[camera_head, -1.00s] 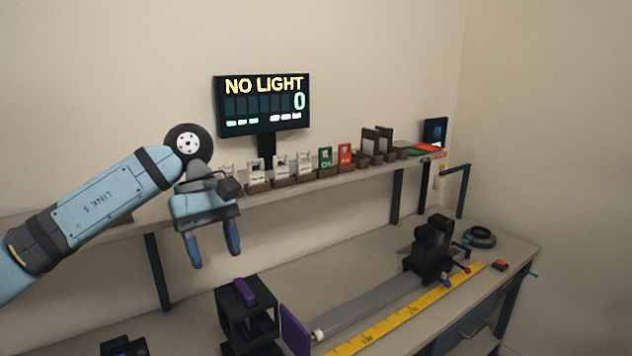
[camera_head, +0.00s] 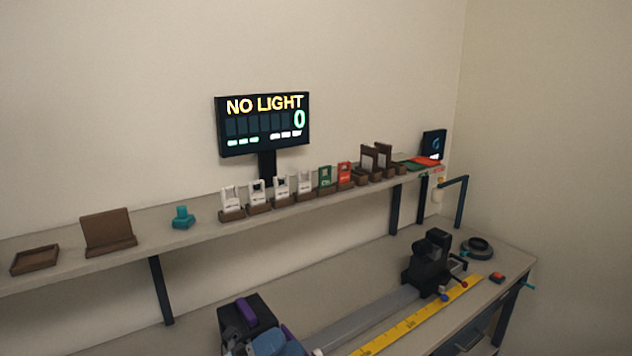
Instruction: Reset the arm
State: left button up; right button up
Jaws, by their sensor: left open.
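My left gripper (camera_head: 262,343) shows only in part at the bottom edge, as a grey and light-blue shape low in front of the black holder (camera_head: 243,311) with the purple piece on top. It is open, and I see nothing held in it. Its fingertips are not clearly visible, so I cannot tell whether it touches the holder. It partly covers the purple plate (camera_head: 294,344). My right gripper is not in view.
The shelf (camera_head: 60,283) carries a brown tray (camera_head: 36,259), a brown stand (camera_head: 108,232), a teal knob (camera_head: 183,217) and several small framed cards. The display (camera_head: 264,124) reads NO LIGHT and 0. A black device (camera_head: 433,264) stands on the rail beside a yellow ruler (camera_head: 425,318).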

pick_arm(q)
jog(key=s+a+f+n+t+y+p, duration=0.15)
jog(key=a+f+n+t+y, duration=0.25)
jog(key=f+n+y, duration=0.55)
jog(key=s+a+f+n+t+y+p, duration=0.1)
jog(key=s+a+f+n+t+y, duration=0.35)
jog(key=n, duration=0.85)
jog(key=s+a+f+n+g+y, duration=0.2)
jog(key=s+f+n+g+y, duration=0.1)
jog(key=s+f, duration=0.3)
jog(key=s+a+f+n+g+y+p, duration=0.1)
jog(key=s+a+f+n+g+y, duration=0.1)
jog(key=f, duration=0.6)
jog(key=s+a+n+g, duration=0.1)
jog(key=s+n+g, duration=0.1)
jog(key=s+n, duration=0.1)
jog(key=shift+s+a+y, duration=0.35)
jog(key=shift+s+y, duration=0.05)
jog(key=shift+s, duration=0.45)
